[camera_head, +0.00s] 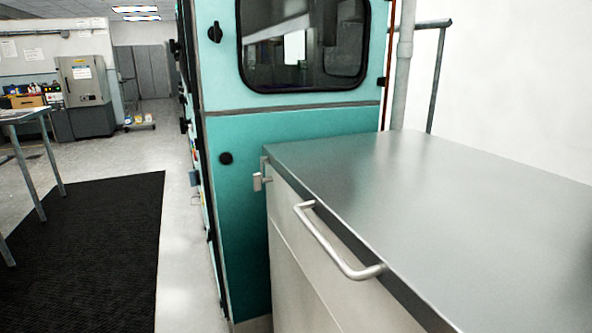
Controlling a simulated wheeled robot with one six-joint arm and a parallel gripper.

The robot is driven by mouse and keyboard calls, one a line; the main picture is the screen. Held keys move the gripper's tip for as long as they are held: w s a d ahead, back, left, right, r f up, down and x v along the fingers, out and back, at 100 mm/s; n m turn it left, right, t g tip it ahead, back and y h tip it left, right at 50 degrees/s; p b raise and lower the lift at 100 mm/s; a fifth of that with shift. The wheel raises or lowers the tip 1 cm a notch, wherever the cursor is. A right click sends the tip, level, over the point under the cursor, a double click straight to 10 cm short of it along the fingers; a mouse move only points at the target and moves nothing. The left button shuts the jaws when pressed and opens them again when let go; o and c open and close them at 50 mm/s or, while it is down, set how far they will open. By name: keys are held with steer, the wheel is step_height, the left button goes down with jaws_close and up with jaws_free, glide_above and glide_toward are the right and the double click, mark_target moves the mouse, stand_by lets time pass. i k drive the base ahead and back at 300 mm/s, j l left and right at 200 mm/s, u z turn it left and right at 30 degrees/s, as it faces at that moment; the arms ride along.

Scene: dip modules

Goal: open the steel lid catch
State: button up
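A large box with a flat steel lid (430,190) fills the lower right in the head view. The lid lies flat and looks closed. A small steel catch (260,182) sits at the box's far left corner, just under the lid's edge. It is small in the picture, and I cannot tell whether it is latched. A bar handle (335,243) runs along the front side below the lid's edge. My gripper is not in view.
A teal cabinet (240,190) with a dark window stands directly behind the box, close to the catch. A black floor mat (90,245) lies at left on open grey floor. A table (28,115) stands at the far left. A pipe (402,75) rises behind the lid.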

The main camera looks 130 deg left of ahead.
mark_target(258, 179)
steer(key=k+u, duration=0.2)
steer(key=u, duration=1.6)
steer(key=l+u, duration=0.1)
steer(key=u, duration=1.7)
steer(key=l+u, duration=0.15)
steer(key=u, duration=0.15)
steer(key=l+u, duration=0.15)
steer(key=u, duration=0.15)
